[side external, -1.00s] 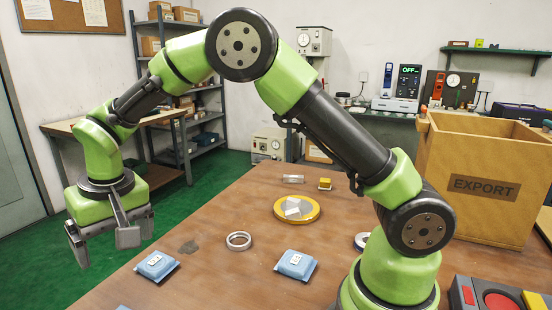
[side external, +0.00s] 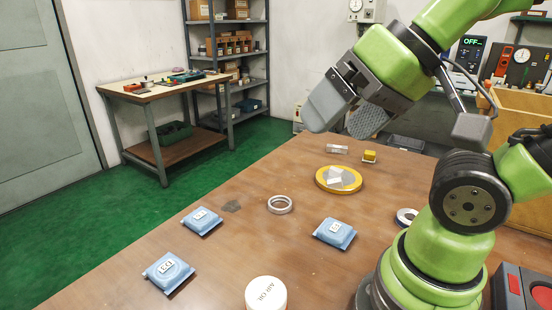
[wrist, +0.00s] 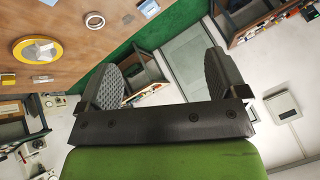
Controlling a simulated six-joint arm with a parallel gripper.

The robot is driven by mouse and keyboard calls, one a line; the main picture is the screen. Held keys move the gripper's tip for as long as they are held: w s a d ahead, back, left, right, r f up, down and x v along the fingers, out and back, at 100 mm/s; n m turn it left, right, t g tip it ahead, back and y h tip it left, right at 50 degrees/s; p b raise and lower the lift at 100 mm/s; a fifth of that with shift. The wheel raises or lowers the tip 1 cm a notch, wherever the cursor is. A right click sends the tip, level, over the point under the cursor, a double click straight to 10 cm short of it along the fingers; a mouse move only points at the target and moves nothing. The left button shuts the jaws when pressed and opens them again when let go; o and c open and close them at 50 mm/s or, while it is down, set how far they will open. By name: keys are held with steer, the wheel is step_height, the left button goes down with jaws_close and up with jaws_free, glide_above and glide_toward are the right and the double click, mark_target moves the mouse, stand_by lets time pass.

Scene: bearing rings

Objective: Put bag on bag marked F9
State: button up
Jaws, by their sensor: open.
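Three blue bags with white labels lie flat on the brown table in the side view: one at the left (side external: 202,221), one at the front left (side external: 168,273), and one right of the ring (side external: 334,232). The front-left label looks like D3 or similar; the other labels are too small to read, so I cannot tell which is F9. My gripper (side external: 347,112) is open and empty, raised above the far part of the table, well away from the bags. In the wrist view my gripper (wrist: 162,72) has its fingers wide apart, and part of a blue bag (wrist: 149,8) shows at the top edge.
A silver ring (side external: 280,204) lies between the bags. A yellow-rimmed disc (side external: 326,188) carries light pieces. A white lidded tin (side external: 265,293) stands at the front. A yellow block (side external: 369,157) and metal piece (side external: 337,149) lie farther back. Another ring (side external: 405,217) is near my base.

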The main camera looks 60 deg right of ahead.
stand_by(0.3)
steer(key=n+g+h, duration=0.2)
steer(key=g, duration=0.4)
glide_above(167, 268)
steer(key=f, duration=2.5)
steer(key=shift+s+f, duration=0.2)
steer(key=shift+s, duration=0.15)
steer(key=f, duration=0.5)
steer(key=shift+w+f, duration=0.35)
steer(key=shift+w, duration=0.05)
